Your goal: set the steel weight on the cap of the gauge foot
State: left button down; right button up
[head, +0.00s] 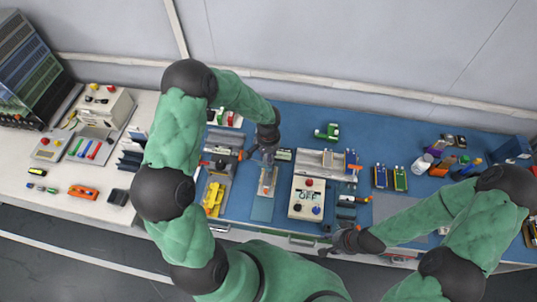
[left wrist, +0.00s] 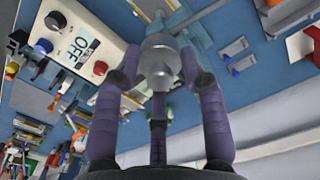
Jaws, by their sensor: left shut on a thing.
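The steel weight (left wrist: 160,62) is a shiny grey cylinder with a narrower knob, seen in the left wrist view. My left gripper (left wrist: 163,78) is shut on it, with purple-padded fingers on both sides. In the head view my left gripper (head: 265,156) is above a narrow grey-blue fixture (head: 262,209) on the blue mat. A pale grey-blue part (left wrist: 178,22) shows just beyond the weight in the left wrist view; I cannot make out the gauge foot's cap or any contact. My right gripper (head: 330,248) is low by the table's front edge, its fingers too small to judge.
A white control box (head: 308,184) reading OFF, with red and blue buttons, stands right of the fixture. Yellow parts (head: 213,198) lie to its left. A green part (head: 327,132) lies behind. The blue mat (head: 381,147) has free room at the back right.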

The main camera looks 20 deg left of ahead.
pick_arm(q)
jog(key=shift+f, duration=0.1)
jog(key=c, duration=0.6)
grip_release()
notch_tip(320, 180, up, 12)
jog(key=shift+r, duration=0.1)
